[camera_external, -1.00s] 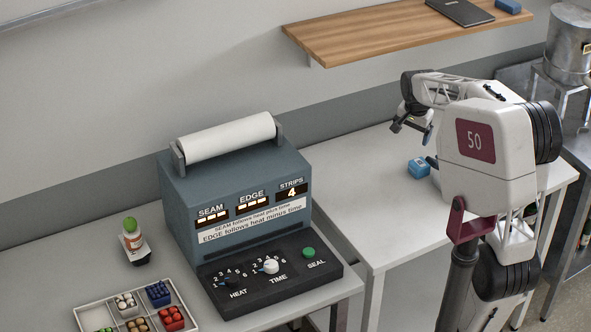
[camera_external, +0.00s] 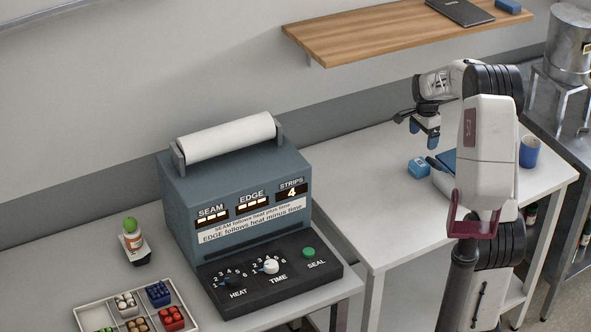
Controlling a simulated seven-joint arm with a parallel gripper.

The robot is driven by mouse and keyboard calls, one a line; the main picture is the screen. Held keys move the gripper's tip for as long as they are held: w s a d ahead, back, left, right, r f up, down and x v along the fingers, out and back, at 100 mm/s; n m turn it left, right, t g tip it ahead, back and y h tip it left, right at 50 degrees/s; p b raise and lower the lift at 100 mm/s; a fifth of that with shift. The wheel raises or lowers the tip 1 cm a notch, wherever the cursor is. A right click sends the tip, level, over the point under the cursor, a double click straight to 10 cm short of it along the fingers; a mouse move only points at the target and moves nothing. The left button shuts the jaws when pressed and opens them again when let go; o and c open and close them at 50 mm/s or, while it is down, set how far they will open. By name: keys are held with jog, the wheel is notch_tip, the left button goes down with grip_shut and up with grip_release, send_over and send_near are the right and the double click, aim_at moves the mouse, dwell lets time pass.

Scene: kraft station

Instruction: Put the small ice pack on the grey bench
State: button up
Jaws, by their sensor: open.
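A small blue block with a pale mark (camera_external: 418,167), which may be the small ice pack, lies on the pale grey bench top (camera_external: 375,200) at the right. A flat, darker blue thing (camera_external: 447,160) lies just right of it, partly hidden by my arm; I cannot tell what it is. My gripper (camera_external: 424,134) hangs above the bench near the small blue block, its blue-tipped fingers pointing down. It is open, and I see nothing between the fingers.
A blue cup (camera_external: 529,152) stands on the bench right of my arm. A wooden shelf (camera_external: 390,38) holds a dark notebook (camera_external: 460,12) and a blue block (camera_external: 509,6).

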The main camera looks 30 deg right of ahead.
aim_at(420, 162)
jog(key=shift+f, duration=3.35)
jog(key=shift+f, duration=0.1)
jog(key=shift+a+f, duration=0.15)
jog(key=shift+f, duration=2.35)
jog(key=shift+c, duration=0.4)
jog(key=c, duration=1.1)
jog(key=shift+r, duration=0.1)
